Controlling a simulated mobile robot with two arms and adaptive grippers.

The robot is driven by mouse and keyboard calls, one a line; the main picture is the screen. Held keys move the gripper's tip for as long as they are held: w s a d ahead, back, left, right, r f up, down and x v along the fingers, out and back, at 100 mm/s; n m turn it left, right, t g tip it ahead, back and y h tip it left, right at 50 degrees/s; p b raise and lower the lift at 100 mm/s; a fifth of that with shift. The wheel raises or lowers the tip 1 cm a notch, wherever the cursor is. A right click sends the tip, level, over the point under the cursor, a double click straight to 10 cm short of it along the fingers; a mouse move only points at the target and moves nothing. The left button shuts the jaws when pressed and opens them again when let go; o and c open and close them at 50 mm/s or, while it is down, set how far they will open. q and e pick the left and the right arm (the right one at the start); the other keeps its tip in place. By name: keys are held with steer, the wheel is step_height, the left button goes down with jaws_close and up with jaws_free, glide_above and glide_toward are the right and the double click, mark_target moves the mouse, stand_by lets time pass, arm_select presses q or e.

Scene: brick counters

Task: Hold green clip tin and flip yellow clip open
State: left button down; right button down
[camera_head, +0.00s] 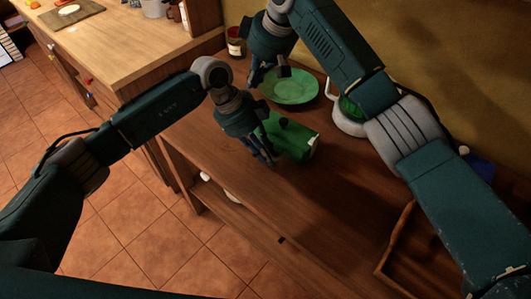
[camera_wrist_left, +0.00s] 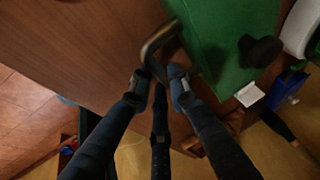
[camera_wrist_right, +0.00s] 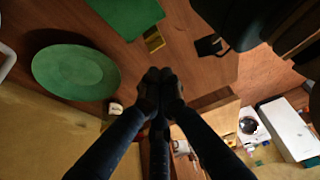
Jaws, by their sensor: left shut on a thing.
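The green tin (camera_head: 296,141) stands on the brown counter, with a dark knob (camera_wrist_left: 260,50) on top and a pale tab (camera_wrist_left: 250,95) at one edge. My left gripper (camera_head: 265,158) is at its left side. In the left wrist view its fingers (camera_wrist_left: 160,82) are closed around a bent brass-coloured bar (camera_wrist_left: 158,40) on the tin. The yellow clip (camera_wrist_right: 154,39) shows beside the tin's edge (camera_wrist_right: 127,14) in the right wrist view. My right gripper (camera_head: 259,76) is above the counter behind the tin, apart from it, with fingertips (camera_wrist_right: 160,76) together and nothing visible between them.
A green plate (camera_head: 291,87) lies behind the tin, close to my right gripper. A white pot (camera_head: 343,117) with green inside stands to the right, partly behind my right arm. A small jar (camera_head: 235,42) stands at the back left. A wooden tray (camera_head: 396,237) lies front right.

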steer(key=s+d+m+t+y, duration=0.1)
steer(key=s+d+m+y, duration=0.1)
steer(key=m, duration=0.9)
steer(key=s+d+f+m+t+y, duration=0.1)
steer(key=d+m, duration=0.4)
steer(key=m, duration=0.7)
steer(key=s+d+m+y, duration=0.2)
steer(key=s+d+m, duration=0.1)
steer(key=m, duration=0.9)
steer(key=shift+d+f+t+y, duration=0.3)
steer(key=shift+d+f+t, duration=0.1)
steer(key=shift+d, duration=0.15)
steer(key=shift+s, duration=0.1)
steer(key=x, duration=1.3)
steer(key=shift+a+r, duration=0.25)
steer(key=shift+r, duration=0.05)
steer(key=shift+w+a+f, duration=0.15)
steer(key=shift+w+a, duration=0.2)
